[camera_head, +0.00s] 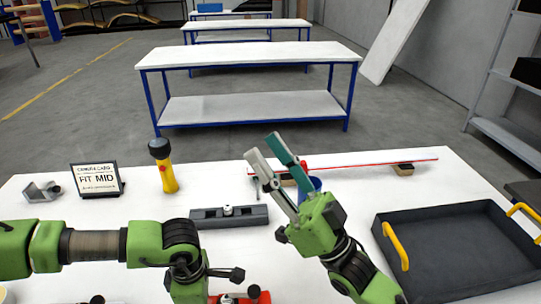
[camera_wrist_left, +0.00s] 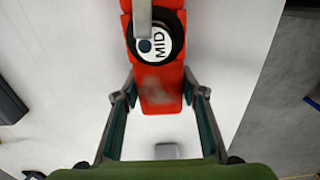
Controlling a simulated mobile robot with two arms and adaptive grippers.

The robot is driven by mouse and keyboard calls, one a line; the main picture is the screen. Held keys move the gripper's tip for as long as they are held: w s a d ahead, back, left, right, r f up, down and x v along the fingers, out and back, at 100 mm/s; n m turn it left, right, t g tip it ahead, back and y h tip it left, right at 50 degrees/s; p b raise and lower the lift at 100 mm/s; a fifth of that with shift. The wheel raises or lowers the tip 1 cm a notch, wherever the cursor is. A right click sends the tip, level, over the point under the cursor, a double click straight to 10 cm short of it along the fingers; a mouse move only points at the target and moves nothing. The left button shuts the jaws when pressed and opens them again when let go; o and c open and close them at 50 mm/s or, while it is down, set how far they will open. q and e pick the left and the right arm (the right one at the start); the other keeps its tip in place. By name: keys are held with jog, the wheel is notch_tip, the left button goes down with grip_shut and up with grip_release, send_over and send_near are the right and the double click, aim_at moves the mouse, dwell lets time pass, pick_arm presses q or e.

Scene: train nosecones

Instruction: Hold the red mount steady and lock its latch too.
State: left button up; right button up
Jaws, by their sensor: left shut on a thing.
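The red mount (camera_wrist_left: 158,88) lies on the white table in the left wrist view, with a round white "MID" disc (camera_wrist_left: 154,45) in a black ring. A grey lever (camera_wrist_left: 143,14) with a dark pivot reaches over the disc; I cannot tell whether this latch is locked. My left gripper (camera_wrist_left: 160,100) is shut on the mount, one finger on each side. In the head view only a red part of the mount (camera_head: 240,298) shows at the bottom edge, beside my left wrist. My right gripper (camera_head: 263,147) is open and empty, raised above the table, away from the mount.
A dark grey block (camera_head: 205,219), a yellow-and-black torch (camera_head: 167,178), a "FIT MID" sign (camera_head: 97,181) and a grey bracket (camera_head: 38,191) stand on the table (camera_head: 225,180). A red-edged strip (camera_head: 370,163) lies behind my right gripper. A dark tray (camera_head: 455,285) with yellow handles is at right.

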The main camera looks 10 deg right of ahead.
dwell(0.5)
jog(key=w+a+f+g+h, duration=0.1)
jog(key=w+a+g+h, duration=0.3)
jog(key=a, duration=0.3)
jog(key=n+g+h, duration=0.4)
jog(key=g+h, duration=0.8)
jog(key=h, duration=0.1)
send_near(255, 290)
jog(key=x, duration=0.8)
jog(key=shift+f, duration=0.15)
